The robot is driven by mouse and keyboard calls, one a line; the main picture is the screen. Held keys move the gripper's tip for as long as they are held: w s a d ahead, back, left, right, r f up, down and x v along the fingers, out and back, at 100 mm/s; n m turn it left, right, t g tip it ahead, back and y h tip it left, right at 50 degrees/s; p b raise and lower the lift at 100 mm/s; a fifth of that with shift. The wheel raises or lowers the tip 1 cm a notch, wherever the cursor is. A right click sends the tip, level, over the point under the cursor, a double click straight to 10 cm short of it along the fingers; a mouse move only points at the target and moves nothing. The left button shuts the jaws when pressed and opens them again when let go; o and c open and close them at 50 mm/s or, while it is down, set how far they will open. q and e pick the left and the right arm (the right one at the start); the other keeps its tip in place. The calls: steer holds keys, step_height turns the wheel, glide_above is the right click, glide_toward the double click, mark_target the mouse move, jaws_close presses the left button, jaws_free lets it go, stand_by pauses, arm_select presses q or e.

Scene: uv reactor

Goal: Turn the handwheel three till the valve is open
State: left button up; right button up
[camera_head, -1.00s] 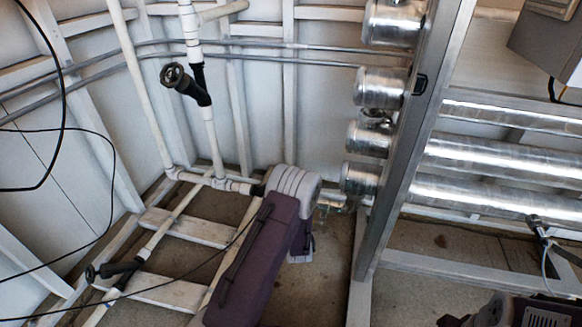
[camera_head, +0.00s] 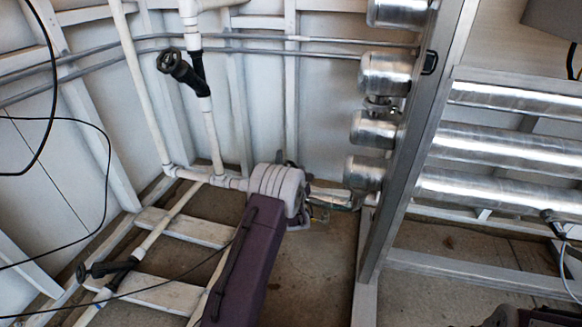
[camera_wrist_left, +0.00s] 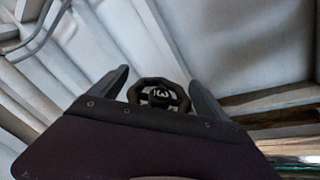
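Handwheel three (camera_wrist_left: 160,97) is a dark, ribbed wheel with a "3" on its hub, ahead of my left gripper in the left wrist view. My left gripper (camera_wrist_left: 159,76) is open, with one finger on each side of the wheel. Gaps show between the fingers and the rim, and the wheel's lower edge is hidden by the gripper body. In the head view my left arm's grey wrist (camera_head: 275,190) is near the low white pipe; its fingers and handwheel three cannot be made out there.
A dark handwheel (camera_head: 170,62) is on the upright white pipe, and another (camera_head: 85,270) is low at left. Steel cylinders (camera_head: 385,75) and a metal post (camera_head: 415,140) stand right of my left arm. Black cables hang at left.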

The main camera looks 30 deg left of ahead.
arm_select(q)
steer(key=c, duration=1.2)
steer(key=shift+n+y, duration=0.3)
steer(key=shift+y, duration=0.1)
steer(key=n+y, duration=0.2)
steer(key=y, duration=0.1)
steer(key=shift+s+a+r+n+g, duration=0.2)
steer(key=shift+n+g, duration=0.1)
steer(key=shift+n, duration=0.1)
steer(key=n+g+y, duration=0.2)
steer(key=s+n+g+y, duration=0.1)
steer(key=n+g+y, duration=0.1)
steer(key=n+y, duration=0.1)
steer(key=n+g+y, duration=0.2)
steer(key=n+y, duration=0.1)
steer(key=shift+s+a+r+g, duration=0.15)
steer(key=shift+a+r+g, duration=0.1)
steer(key=shift+r+g, duration=0.1)
steer(key=o, duration=1.3)
steer(key=shift+r, duration=0.1)
